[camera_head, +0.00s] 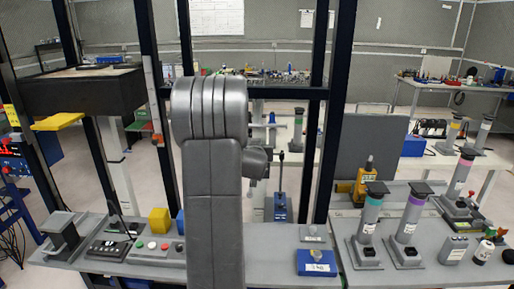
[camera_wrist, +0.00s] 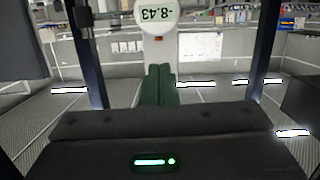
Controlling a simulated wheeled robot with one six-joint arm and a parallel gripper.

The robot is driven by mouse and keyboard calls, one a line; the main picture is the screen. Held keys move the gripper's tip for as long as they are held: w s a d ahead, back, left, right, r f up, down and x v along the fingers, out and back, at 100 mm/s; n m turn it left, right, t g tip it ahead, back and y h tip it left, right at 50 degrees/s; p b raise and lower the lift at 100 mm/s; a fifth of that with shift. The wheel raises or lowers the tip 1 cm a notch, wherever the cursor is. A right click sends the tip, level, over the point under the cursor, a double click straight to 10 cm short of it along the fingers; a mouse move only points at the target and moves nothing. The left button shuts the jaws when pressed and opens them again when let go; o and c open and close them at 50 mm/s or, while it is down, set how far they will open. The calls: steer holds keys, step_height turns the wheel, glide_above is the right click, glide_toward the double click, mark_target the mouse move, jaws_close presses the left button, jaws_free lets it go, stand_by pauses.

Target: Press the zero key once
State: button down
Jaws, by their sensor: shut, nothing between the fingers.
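My gripper's two dark green fingers (camera_wrist: 158,82) are together and empty in the wrist view, in front of the dark gripper body with its green light. The wrist view looks at walls and ceiling lights, with no key in front of the fingers. In the head view my gripper is not visible, and my grey arm stands upright across the middle. I cannot tell any zero key apart. Possible carriers are a black panel (camera_head: 108,249) at the left, a blue box with a white label (camera_head: 317,263) at front centre, and a small grey box (camera_head: 454,249) at the right.
A panel with red, green and white buttons (camera_head: 158,250) and a yellow block (camera_head: 159,220) are left of my arm. Grey stands with cylinders (camera_head: 369,220) fill the right bench. Dark uprights (camera_head: 322,130) rise behind.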

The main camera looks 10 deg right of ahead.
steer(key=p+x, duration=0.1)
steer(key=x, duration=0.5)
steer(key=shift+s, duration=0.1)
